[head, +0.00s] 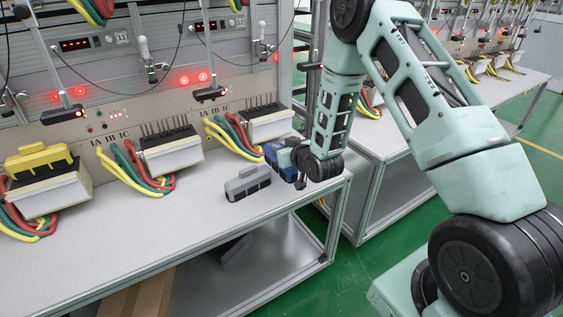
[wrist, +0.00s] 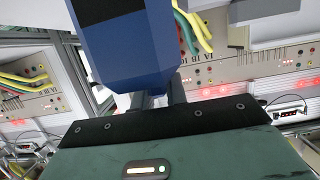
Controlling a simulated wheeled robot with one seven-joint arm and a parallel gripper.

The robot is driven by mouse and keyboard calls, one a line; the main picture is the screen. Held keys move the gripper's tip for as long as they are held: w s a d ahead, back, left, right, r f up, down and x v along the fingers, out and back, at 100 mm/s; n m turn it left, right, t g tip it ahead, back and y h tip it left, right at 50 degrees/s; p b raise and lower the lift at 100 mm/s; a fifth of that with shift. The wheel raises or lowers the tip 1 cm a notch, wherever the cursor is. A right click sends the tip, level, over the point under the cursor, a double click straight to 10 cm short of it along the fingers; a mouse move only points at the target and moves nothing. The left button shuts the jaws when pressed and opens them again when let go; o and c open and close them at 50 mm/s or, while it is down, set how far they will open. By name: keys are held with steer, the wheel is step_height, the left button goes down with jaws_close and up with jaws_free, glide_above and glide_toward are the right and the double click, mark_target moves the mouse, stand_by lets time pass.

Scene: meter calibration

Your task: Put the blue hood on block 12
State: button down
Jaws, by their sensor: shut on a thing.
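The blue hood (head: 271,152) is in my gripper (head: 291,161), near the right end of the bench in the head view. In the wrist view the blue hood (wrist: 122,50) fills the upper middle, and my gripper (wrist: 160,98) is shut on it. Two blocks with bare dark tops show: a middle block (head: 172,157) and a right block (head: 268,124). The left block (head: 52,195) wears a yellow hood (head: 40,158). The blue hood is just below and right of the right block in the picture, apart from its top. I cannot read which block is 12.
A grey hood (head: 247,183) lies on the white bench (head: 150,232), left of my gripper. Red, green and yellow cables (head: 232,135) run beside the blocks. The panel with red lights stands behind. A second bench (head: 400,150) is at the right. The bench front is clear.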

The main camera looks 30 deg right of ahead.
steer(key=shift+f, duration=2.05)
steer(key=shift+f, duration=0.15)
steer(key=c, duration=1.4)
jaws_free()
